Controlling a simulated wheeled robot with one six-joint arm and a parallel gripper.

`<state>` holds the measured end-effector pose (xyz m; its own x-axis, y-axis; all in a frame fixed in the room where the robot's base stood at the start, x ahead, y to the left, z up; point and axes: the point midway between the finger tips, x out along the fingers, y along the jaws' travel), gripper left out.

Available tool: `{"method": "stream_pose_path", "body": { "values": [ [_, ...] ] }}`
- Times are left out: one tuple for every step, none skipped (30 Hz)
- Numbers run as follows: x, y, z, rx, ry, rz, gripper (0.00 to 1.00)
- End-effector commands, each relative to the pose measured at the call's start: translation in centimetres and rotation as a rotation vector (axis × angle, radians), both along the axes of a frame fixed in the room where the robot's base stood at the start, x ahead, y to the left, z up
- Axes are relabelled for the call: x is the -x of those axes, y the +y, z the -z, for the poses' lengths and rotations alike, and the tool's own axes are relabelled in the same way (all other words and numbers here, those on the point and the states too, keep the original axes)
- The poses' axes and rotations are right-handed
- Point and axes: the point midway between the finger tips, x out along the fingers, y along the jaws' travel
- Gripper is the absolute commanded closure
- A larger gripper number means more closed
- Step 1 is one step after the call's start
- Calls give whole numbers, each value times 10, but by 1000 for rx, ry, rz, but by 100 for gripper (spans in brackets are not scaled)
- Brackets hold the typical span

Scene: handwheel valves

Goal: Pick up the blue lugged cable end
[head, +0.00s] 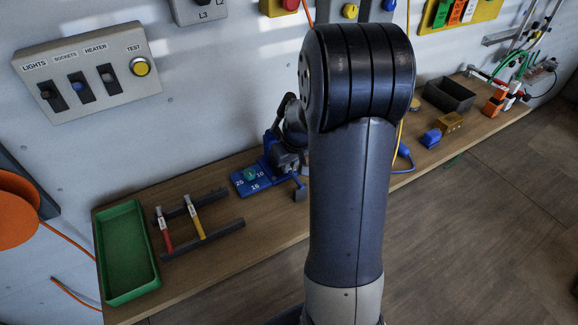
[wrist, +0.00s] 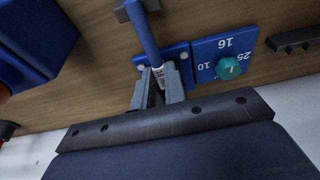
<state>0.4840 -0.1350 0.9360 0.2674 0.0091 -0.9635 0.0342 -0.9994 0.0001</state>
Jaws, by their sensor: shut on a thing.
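The blue cable end (wrist: 146,38) shows in the wrist view as a blue rod with a white label marked 16. My gripper (wrist: 158,94) is shut on it around the label. The rod runs away from the jaws to a dark holder (wrist: 124,11), and I cannot tell whether it rests in that holder. The lug itself is hidden by my fingers. In the head view my gripper (head: 290,140) is partly hidden behind my arm, low over the bench beside a blue plate (head: 243,187). The cable end is not clear there.
The blue plate, marked 10, 16 and 25, has a teal knob (wrist: 230,68). A large blue block (wrist: 28,40) stands left in the wrist view. A green tray (head: 104,250) and dark rack bars (head: 215,238) lie left on the bench. A switch panel (head: 115,90) is on the wall.

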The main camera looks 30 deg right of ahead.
Motion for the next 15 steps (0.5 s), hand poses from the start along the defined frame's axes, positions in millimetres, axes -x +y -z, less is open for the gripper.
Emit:
{"method": "stream_pose_path", "body": {
  "values": [
    [1, 0, -1, 0, -1, 0, 100],
    [1, 0, -1, 0, -1, 0, 100],
    [2, 0, -2, 0, -1, 0, 100],
    [3, 0, -4, 0, -1, 0, 100],
    [5, 0, -5, 1, -1, 0, 100],
    [6, 0, -6, 1, -1, 0, 100],
    [8, -1, -8, 1, -2, 0, 100],
    [10, -1, -10, 1, -3, 0, 100],
    [13, -1, -13, 2, -3, 1, 100],
    [15, -1, -15, 1, -2, 0, 100],
    [18, -1, -17, 2, -3, 1, 100],
    [24, -2, -19, 1, -2, 2, 100],
    [27, -2, -21, 1, -3, 3, 100],
    [31, -2, -24, 1, -3, 3, 100],
    [37, -2, -26, 1, -3, 2, 100]
  ]
}}
